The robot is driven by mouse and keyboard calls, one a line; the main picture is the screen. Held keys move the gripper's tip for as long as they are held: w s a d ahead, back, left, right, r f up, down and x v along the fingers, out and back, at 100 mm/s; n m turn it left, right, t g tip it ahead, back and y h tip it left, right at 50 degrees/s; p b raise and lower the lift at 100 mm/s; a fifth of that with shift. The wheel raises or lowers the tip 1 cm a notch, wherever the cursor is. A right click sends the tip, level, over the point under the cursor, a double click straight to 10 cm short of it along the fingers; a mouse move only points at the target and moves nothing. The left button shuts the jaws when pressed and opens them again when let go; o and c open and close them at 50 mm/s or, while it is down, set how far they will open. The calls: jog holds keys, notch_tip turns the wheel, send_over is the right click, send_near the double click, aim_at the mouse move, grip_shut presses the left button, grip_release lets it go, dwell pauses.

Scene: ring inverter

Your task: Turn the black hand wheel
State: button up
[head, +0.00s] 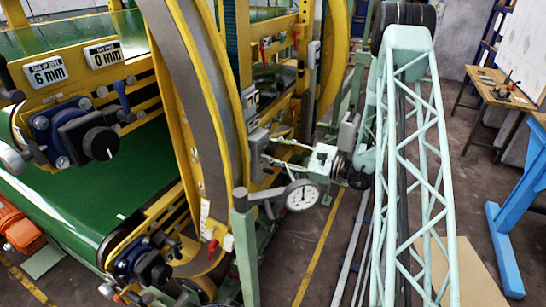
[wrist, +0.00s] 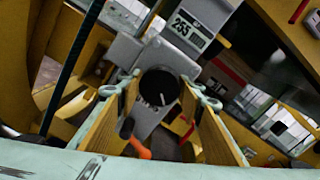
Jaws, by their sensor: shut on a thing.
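The black hand wheel (wrist: 160,86) is a round black knob with a white mark, on a grey housing in the wrist view. My gripper (wrist: 160,98) has one yellow-padded finger on each side of the wheel and is shut on it. In the head view my gripper (head: 266,150) reaches left to the yellow machine frame; the wheel there is hidden or too small to make out.
An orange-tipped lever (wrist: 135,140) sits just below the wheel, between my fingers. A display reading 255 (wrist: 188,28) is above it. Another black knob (head: 100,143) is at left.

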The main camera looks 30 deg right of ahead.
jog(key=shift+f+n+b, duration=0.1)
jog(key=shift+n+b, duration=1.1)
jog(key=shift+b, duration=0.15)
jog(key=shift+n+b, duration=0.3)
jog(key=o, duration=0.9)
jog(key=shift+s+d, duration=0.1)
jog(key=shift+s, duration=0.05)
jog(key=shift+v, duration=5.85)
